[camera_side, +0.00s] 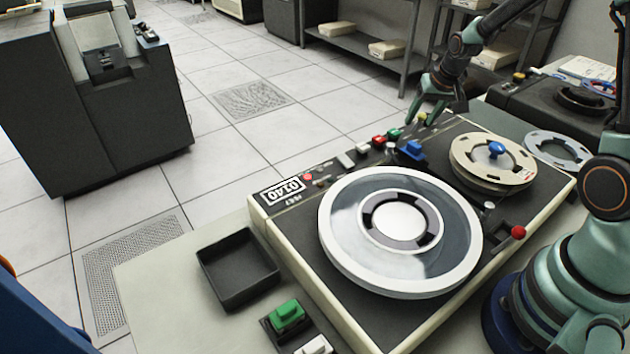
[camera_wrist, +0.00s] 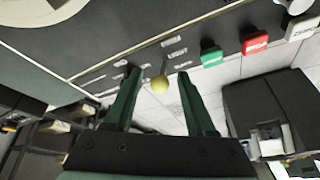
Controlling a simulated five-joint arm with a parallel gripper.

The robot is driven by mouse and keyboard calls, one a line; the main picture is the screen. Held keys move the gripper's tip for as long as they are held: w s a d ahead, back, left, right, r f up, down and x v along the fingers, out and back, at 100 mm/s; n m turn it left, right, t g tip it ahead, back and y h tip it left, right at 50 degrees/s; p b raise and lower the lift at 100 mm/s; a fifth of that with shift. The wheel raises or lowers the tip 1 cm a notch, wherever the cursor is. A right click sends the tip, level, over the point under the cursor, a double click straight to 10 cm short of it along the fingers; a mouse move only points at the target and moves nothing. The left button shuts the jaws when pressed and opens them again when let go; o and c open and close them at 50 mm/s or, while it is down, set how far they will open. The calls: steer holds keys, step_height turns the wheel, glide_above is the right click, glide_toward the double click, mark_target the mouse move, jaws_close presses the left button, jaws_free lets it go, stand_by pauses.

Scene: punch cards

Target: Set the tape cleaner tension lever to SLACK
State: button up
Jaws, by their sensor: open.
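A small lever with a yellow ball knob (camera_wrist: 160,85) stands on the dark deck panel, with small white labels around it. One label (camera_wrist: 177,53) appears to read LIGHT; the others are too small or blurred to read surely. My gripper (camera_wrist: 158,72) is open, with one green finger on each side of the lever and a visible gap to the knob on both sides. In the side view my gripper (camera_side: 425,116) is at the far corner of the tape deck (camera_side: 300,210), and the yellow knob (camera_side: 422,117) shows between its fingers.
Green (camera_wrist: 211,54), red (camera_wrist: 254,42) and white (camera_wrist: 302,27) buttons line the panel edge beside the lever. A large reel (camera_side: 400,232), a beige reel (camera_side: 480,165) with a blue hub and a red-knobbed lever (camera_side: 518,232) are on the deck. A black tray (camera_side: 238,268) sits nearby.

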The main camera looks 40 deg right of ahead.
mark_target(422, 118)
jaws_close()
steer(key=shift+w+r+g+y, duration=0.1)
steer(key=shift+w+g+y, duration=0.5)
steer(key=shift+g, duration=0.5)
steer(key=shift+w, duration=0.1)
jaws_free()
step_height(422, 118, up, 12)
steer(key=s, duration=0.2)
steer(key=shift+a, duration=0.4)
